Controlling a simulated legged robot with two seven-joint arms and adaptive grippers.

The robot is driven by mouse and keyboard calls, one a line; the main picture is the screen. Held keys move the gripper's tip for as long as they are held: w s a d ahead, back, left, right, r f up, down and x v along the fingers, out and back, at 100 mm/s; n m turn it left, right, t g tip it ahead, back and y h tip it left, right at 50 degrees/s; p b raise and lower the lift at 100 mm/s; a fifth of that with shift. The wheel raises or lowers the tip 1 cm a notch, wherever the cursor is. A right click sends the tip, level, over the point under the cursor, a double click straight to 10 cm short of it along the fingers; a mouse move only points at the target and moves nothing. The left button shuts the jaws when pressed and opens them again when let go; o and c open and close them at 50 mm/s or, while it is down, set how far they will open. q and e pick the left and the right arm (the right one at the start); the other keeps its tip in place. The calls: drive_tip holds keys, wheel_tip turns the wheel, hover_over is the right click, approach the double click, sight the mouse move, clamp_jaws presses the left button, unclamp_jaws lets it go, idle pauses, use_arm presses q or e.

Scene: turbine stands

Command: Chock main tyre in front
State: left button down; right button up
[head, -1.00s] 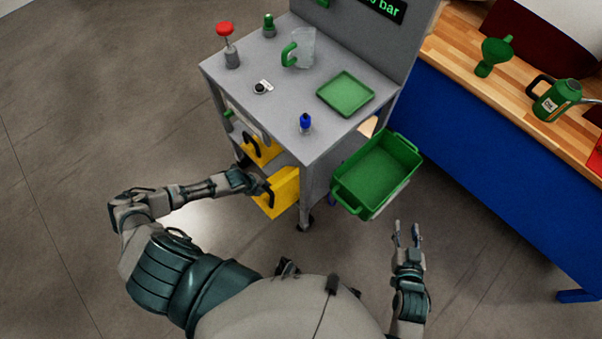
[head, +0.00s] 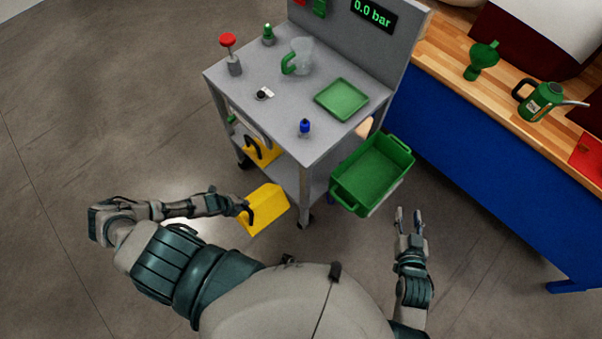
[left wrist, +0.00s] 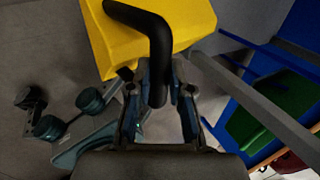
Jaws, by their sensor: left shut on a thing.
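A yellow chock (head: 266,207) with a black handle hangs at my left gripper (head: 245,207), just outside the lower shelf of the grey cart. In the left wrist view my left gripper (left wrist: 160,85) is shut on the black handle (left wrist: 155,45), and the yellow chock (left wrist: 130,35) fills the top. A second yellow chock (head: 262,151) with a black handle sits on the cart's lower shelf. My right gripper (head: 409,222) is open and empty, to the right below the green bin. No tyre shows in these views.
The grey cart (head: 325,155) carries a green tray (head: 341,99), a jug (head: 300,58) and small items. A green bin (head: 375,175) hangs on its right side. A blue workbench (head: 480,165) stands at right. Floor (head: 90,110) at left is clear.

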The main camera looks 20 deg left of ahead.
use_arm(q)
drive_tip(key=s, duration=0.1)
drive_tip(key=s+a+p, duration=0.1)
drive_tip(key=s, duration=0.1)
drive_tip(key=s+a+p, duration=0.1)
drive_tip(key=s, duration=0.1)
drive_tip(key=shift+r, duration=0.3)
drive_tip(key=shift+d, duration=0.1)
